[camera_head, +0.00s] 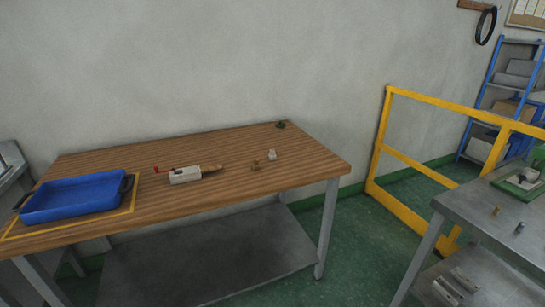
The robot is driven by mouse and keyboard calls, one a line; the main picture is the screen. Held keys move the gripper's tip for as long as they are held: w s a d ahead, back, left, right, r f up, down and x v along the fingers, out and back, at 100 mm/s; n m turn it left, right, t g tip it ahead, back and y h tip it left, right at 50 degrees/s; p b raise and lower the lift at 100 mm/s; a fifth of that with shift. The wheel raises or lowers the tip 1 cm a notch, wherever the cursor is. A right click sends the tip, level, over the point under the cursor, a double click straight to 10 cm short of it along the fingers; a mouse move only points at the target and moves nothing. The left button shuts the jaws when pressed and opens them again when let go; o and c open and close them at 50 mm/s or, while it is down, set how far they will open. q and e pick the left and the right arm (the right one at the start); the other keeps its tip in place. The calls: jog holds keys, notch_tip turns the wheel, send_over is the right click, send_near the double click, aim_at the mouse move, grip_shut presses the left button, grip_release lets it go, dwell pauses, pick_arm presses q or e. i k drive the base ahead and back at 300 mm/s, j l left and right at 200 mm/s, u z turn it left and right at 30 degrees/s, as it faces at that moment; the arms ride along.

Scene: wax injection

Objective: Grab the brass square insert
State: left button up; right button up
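A small brass-brown piece (256,164) stands on the wooden table, left of a small pale grey piece (272,155). Another small brass-coloured piece (496,211) stands on the grey metal table at the right, beside a small silvery piece (519,228). All are too small here to tell which one is the brass square insert. Neither of my grippers is in view.
The wooden table (130,225) holds a blue tray (75,211) at left, a pale block with a red handle (186,175) and a dark green item (281,125). A yellow rail (405,213) stands between the tables. A green device (517,187) sits on the metal table (476,203).

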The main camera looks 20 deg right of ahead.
aim_at(257, 166)
jog(key=i+l, duration=0.6)
jog(key=l, duration=0.25)
jog(key=i+l, duration=0.6)
jog(key=l, duration=0.25)
jog(key=i+l, duration=0.3)
jog(key=l+u, duration=0.05)
jog(key=l, duration=0.05)
